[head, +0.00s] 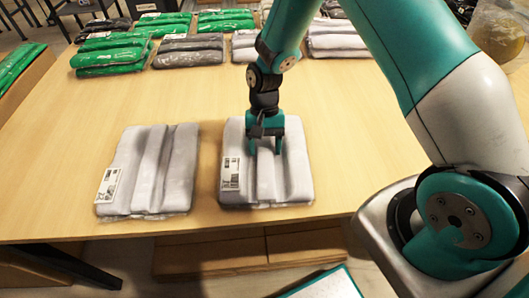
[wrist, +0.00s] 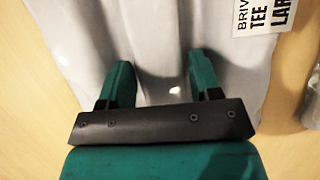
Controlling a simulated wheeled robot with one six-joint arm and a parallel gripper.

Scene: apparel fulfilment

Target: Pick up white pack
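Two white packs lie flat near the front edge of the table. The left white pack (head: 152,172) has a label on its left side. My gripper (head: 265,148) is over the right white pack (head: 267,187), with its two fingers pointing down at the pack's upper middle part. In the wrist view, my gripper (wrist: 160,82) has its fingers spread apart, and the white pack (wrist: 150,35) shows beneath and between them. A printed label (wrist: 262,14) is at the upper right there. I cannot tell whether the fingertips touch the pack.
Green packs (head: 110,55), a dark grey pack (head: 188,50) and more white packs (head: 335,38) lie along the back of the wooden table (head: 100,120). A clear container (head: 497,28) stands at the back right.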

